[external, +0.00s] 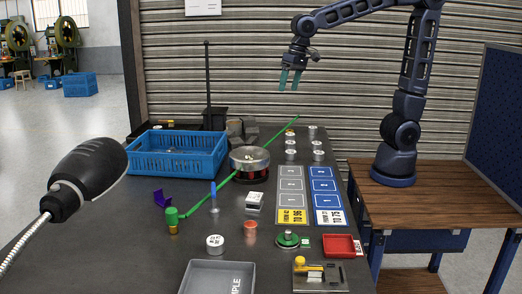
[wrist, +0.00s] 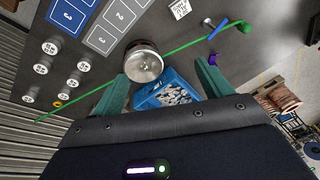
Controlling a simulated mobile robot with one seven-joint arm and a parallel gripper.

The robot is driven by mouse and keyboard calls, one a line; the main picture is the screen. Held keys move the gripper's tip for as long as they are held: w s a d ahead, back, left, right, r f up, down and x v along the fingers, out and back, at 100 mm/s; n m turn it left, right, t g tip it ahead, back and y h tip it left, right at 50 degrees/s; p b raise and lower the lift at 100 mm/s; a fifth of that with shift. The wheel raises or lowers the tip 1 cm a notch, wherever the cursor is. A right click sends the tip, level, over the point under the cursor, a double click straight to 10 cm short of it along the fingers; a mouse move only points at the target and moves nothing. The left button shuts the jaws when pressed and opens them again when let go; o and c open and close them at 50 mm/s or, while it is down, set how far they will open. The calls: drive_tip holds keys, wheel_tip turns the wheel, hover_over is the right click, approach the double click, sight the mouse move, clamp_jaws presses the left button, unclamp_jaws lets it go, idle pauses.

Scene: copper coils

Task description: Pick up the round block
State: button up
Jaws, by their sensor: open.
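Several white round blocks with dark printed tops stand at the far end of the dark table; one is near the back right (external: 318,155), and they show at the left of the wrist view (wrist: 50,47). Another white round block (external: 215,243) stands alone near the table's front. I cannot tell which one the task means. My gripper (external: 290,80) is open and empty, high above the far part of the table. Its two teal fingers (wrist: 162,85) are apart in the wrist view, with a silver round container and a blue crate below and beyond them.
The blue crate (external: 159,153) holds small metal parts. The silver container (external: 249,167) stands beside it, with a long green rod (external: 227,182) running diagonally past. Marked mats (external: 323,182), a red tray (external: 341,251), a grey tray (external: 208,266) and a black lamp-like head (external: 88,180) occupy other areas.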

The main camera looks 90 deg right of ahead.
drive_tip(key=w+a+f+m, duration=0.3)
drive_tip(key=w+a+f, duration=0.2)
drive_tip(key=w+a, duration=0.45)
drive_tip(key=m+g+h, duration=0.2)
drive_tip(key=m, duration=0.5)
approach(215, 240)
drive_tip(key=shift+f, duration=0.15)
drive_tip(key=shift+w+d+f, duration=0.1)
drive_tip(key=shift+d+f, duration=0.15)
drive_tip(key=shift+f, duration=1.45)
drive_tip(key=shift+w+d+f, duration=0.1)
drive_tip(key=shift+d+f, duration=0.2)
drive_tip(key=shift+f, duration=1.35)
drive_tip(key=shift+w+d+f, duration=0.1)
drive_tip(key=shift+d+f, duration=0.15)
drive_tip(key=shift+f, duration=1.45)
drive_tip(key=c, duration=1.2)
drive_tip(key=shift+r, duration=0.15)
